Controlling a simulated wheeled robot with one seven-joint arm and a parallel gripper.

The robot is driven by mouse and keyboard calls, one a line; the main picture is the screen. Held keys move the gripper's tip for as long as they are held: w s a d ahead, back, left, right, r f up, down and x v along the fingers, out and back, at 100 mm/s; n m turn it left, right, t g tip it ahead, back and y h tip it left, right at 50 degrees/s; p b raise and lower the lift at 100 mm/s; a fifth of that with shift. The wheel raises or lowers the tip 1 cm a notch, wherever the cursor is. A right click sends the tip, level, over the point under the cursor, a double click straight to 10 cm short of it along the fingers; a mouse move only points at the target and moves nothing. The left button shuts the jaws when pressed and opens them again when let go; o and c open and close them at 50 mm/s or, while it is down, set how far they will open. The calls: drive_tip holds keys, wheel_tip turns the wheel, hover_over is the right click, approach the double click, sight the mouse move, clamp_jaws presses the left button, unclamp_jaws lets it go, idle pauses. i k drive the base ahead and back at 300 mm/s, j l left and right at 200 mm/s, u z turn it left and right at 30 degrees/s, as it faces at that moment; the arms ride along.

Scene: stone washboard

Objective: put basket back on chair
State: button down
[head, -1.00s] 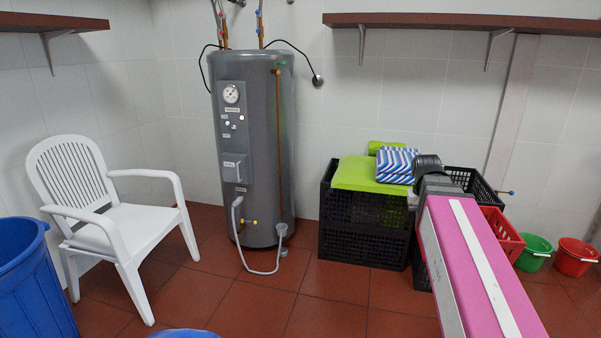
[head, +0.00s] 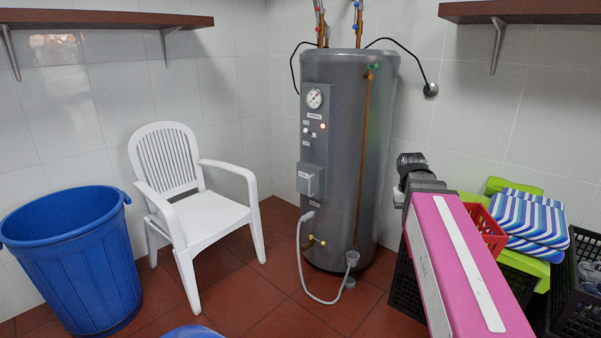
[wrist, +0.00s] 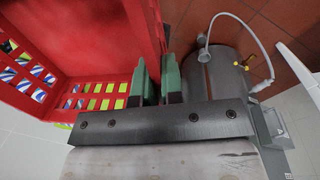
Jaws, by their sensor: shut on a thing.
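A white plastic armchair (head: 198,205) stands on the floor left of the water heater, its seat bare. In the wrist view my gripper (wrist: 156,80) is shut on the wall of a red basket (wrist: 85,28), with green fingers on either side of the wall. In the head view a part of the red basket (head: 485,228) shows to the right of my pink arm; the arm hides the rest of it. The gripper's fingers are hidden in the head view. The basket is to the right of the chair, near the heater.
A grey water heater (head: 345,160) with a hanging hose stands between chair and arm. A large blue bin (head: 75,262) is left of the chair. Black crates (head: 580,290) with green and striped cloths (head: 528,218) are at right. Red floor tiles are clear before the heater.

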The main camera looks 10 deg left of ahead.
sight(205, 216)
drive_tip(key=i+l+u, duration=0.1)
drive_tip(key=i+u, duration=0.15)
drive_tip(key=u, duration=0.25)
drive_tip(key=i+l+u, duration=0.2)
drive_tip(key=u, duration=0.25)
drive_tip(key=i+l+u, duration=0.25)
drive_tip(key=u, duration=0.25)
drive_tip(key=i+l+u, duration=0.1)
drive_tip(key=l+u, duration=0.4)
drive_tip(key=j, duration=0.15)
